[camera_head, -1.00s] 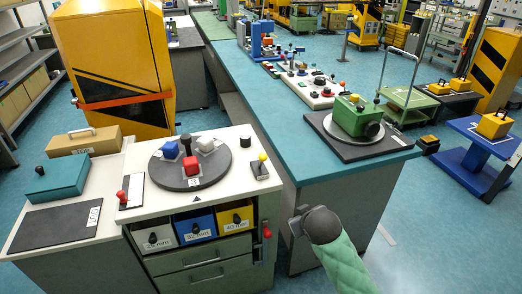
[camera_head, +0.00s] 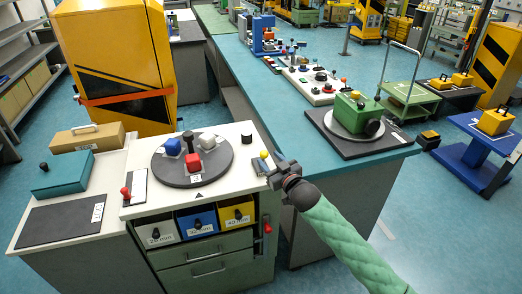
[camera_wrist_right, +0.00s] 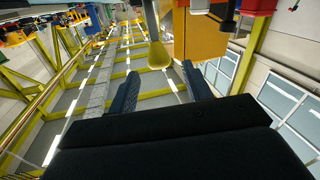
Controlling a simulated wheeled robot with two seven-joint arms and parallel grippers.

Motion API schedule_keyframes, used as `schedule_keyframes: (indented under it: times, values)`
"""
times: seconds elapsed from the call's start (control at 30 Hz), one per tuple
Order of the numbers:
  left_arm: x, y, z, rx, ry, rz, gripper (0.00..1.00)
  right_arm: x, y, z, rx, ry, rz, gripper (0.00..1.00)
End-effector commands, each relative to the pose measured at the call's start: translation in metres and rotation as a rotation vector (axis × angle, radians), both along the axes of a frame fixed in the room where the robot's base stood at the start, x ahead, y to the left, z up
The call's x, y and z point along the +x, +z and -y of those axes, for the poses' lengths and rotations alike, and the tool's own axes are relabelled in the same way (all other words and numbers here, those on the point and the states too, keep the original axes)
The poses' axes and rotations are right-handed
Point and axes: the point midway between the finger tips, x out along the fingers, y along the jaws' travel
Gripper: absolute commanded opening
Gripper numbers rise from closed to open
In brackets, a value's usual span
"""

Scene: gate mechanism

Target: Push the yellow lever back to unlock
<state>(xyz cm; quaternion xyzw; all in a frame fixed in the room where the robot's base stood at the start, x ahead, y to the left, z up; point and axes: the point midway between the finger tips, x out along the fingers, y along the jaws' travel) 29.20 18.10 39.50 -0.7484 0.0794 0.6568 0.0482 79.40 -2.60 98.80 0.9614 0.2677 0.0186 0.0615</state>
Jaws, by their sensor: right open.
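The yellow lever (camera_head: 263,154) is a small yellow knob on a dark base plate at the right edge of the white counter. My right gripper (camera_head: 274,172) is just right of and in front of the lever, with its jaws open and empty. In the right wrist view, the yellow knob (camera_wrist_right: 158,55) shows just beyond the gap between the two dark fingertips (camera_wrist_right: 160,72). I cannot tell whether a finger touches it. My left gripper is not in view.
Left of the lever, the counter holds a grey turntable (camera_head: 219,160) with blue, white and red blocks and a black-topped post. Below are small coloured bins (camera_head: 197,223) and a red handle (camera_head: 267,228). A teal bench (camera_head: 283,130) with a green device (camera_head: 352,112) stands right.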

Motion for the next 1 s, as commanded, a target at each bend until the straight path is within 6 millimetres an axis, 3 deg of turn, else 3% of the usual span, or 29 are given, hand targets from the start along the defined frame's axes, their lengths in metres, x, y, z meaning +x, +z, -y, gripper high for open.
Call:
schedule_keyframes:
  times: [0.4, 0.87, 0.9, 1.0]
  values:
    - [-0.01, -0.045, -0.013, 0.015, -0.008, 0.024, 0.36, 0.048, 0.002, -0.028, -0.002, -0.001, -0.002, 0.49]
    - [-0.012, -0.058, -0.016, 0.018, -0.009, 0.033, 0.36, 0.058, 0.0, -0.035, -0.002, -0.001, -0.001, 0.49]
    - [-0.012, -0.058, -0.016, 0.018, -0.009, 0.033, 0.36, 0.058, 0.0, -0.035, -0.002, -0.001, -0.001, 0.47]
    - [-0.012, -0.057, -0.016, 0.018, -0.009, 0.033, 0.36, 0.058, 0.0, -0.035, -0.002, -0.001, -0.001, 0.28]
